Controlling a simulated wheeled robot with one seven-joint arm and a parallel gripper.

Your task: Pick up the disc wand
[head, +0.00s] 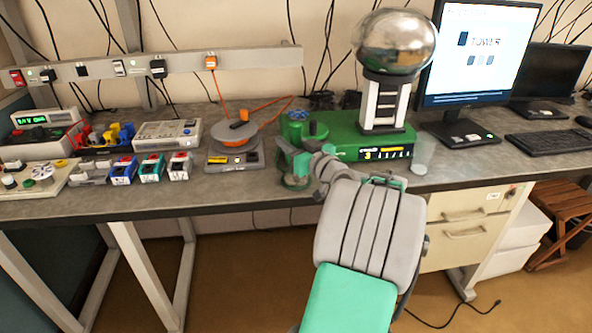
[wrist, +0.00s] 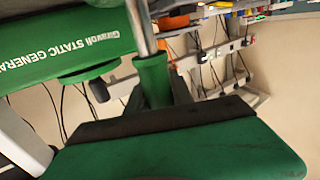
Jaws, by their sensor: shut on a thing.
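The disc wand (wrist: 154,78) shows in the wrist view as a green handle with a bare metal rod running up out of the top edge. Its far end is outside that view. My gripper (wrist: 158,108) is shut on the green handle; a large green finger with a dark pad fills the bottom of the wrist view. In the head view my gripper (head: 297,165) is at the bench's front edge, just left of the green static generator (head: 350,142). There I cannot clearly make out the wand among the green parts.
The generator carries a large metal sphere (head: 394,42) on a column. A clear cup (head: 421,155) stands right of it, near a monitor (head: 478,55). To the left are an orange-topped device (head: 234,156) with an orange cable and several small coloured boxes. The floor in front is open.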

